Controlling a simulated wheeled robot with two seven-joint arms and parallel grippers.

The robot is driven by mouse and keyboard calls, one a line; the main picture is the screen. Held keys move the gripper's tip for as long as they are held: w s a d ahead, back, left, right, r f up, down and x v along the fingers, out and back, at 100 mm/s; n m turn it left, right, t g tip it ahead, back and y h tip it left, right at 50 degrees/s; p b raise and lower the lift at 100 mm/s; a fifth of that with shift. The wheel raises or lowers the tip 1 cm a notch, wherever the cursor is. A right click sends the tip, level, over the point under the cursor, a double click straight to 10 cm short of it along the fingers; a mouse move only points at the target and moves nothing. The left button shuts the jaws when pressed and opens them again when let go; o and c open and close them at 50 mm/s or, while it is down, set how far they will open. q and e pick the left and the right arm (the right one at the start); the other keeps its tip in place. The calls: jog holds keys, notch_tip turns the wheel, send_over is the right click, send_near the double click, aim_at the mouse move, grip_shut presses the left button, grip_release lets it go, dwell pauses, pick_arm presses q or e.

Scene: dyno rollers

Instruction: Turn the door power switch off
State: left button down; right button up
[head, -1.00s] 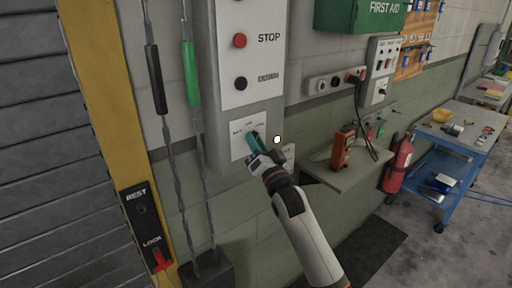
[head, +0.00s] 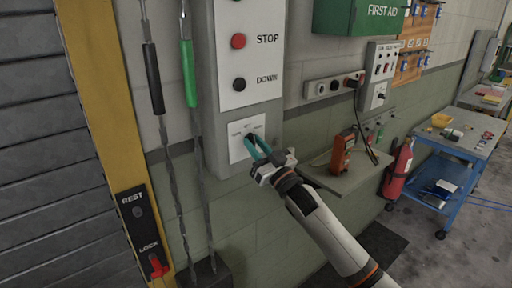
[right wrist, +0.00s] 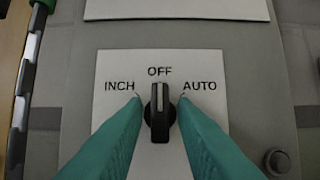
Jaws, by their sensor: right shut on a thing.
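The black rotary switch (right wrist: 160,118) sits on a white plate marked INCH, OFF and AUTO. Its pale pointer line stands upright, towards OFF. The plate (head: 236,150) is low on the grey control panel (head: 207,90) in the head view. My right gripper (head: 254,143) reaches it from the lower right. In the right wrist view, its teal fingertips (right wrist: 160,98) stand on either side of the knob and are shut on it. The gripper hides the knob in the head view. My left gripper is not in view.
Red STOP (head: 238,41) and black DOWN (head: 239,84) buttons are above the plate. A shelf (head: 345,180) with an orange device (head: 342,153) is to the right. A REST/LOCK lever (head: 157,266) is at lower left.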

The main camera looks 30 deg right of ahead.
dwell(0.3)
jog(key=o, duration=0.7)
jog(key=shift+f, duration=0.1)
jog(key=b+v, duration=0.3)
jog(key=v, duration=0.9)
jog(key=shift+b, duration=0.4)
jog(key=shift+d, duration=0.1)
